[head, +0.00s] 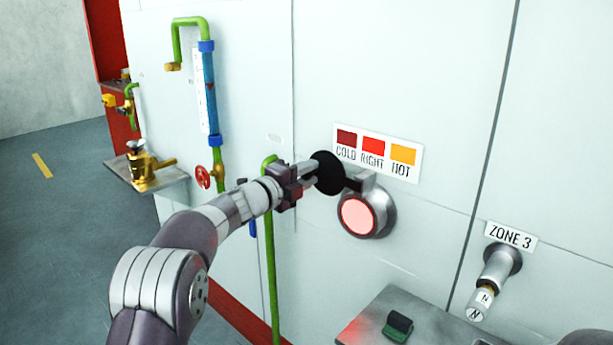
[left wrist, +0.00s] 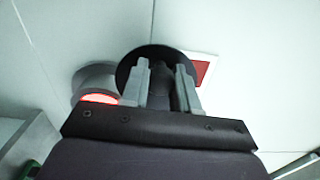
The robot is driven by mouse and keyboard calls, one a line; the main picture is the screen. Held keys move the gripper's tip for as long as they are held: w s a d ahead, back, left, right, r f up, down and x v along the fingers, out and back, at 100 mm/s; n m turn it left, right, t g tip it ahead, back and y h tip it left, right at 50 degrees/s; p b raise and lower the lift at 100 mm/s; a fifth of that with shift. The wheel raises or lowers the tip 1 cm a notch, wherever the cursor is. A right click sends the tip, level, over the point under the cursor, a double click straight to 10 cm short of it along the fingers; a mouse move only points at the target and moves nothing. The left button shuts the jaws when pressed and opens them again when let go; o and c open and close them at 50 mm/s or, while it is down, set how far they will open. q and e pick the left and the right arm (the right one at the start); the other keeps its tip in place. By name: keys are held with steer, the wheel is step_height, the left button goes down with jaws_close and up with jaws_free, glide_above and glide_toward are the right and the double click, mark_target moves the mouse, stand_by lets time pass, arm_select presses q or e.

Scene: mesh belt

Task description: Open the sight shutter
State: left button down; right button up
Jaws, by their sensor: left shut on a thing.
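The sight shutter is a black round disc (head: 328,173) on a short arm, swung to the upper left of the round sight port (head: 366,215). The port's glass glows pinkish red and shows uncovered in the head view. My left gripper (head: 312,172) is at the disc, shut on the shutter. In the left wrist view the disc (left wrist: 150,65) stands behind the two fingers (left wrist: 161,82), with a dark part of the shutter between them. The glowing port (left wrist: 98,97) shows to the left of the fingers there. My right gripper is not in view.
A COLD, RIGHT, HOT colour label (head: 376,152) is on the wall above the port. A green pipe (head: 271,260) runs below my left gripper. A grey ledge with a dark green block (head: 398,327) and the ZONE 3 fitting (head: 496,270) are to the right.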

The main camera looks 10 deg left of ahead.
arm_select(q)
steer(key=shift+r, duration=0.1)
steer(key=c, duration=0.9)
jaws_free()
steer(key=shift+o, duration=0.2)
steer(key=shift+s+a, duration=0.2)
steer(key=shift+s, duration=0.05)
steer(key=b+v, duration=0.1)
steer(key=v, duration=1.1)
steer(key=shift+b, duration=0.4)
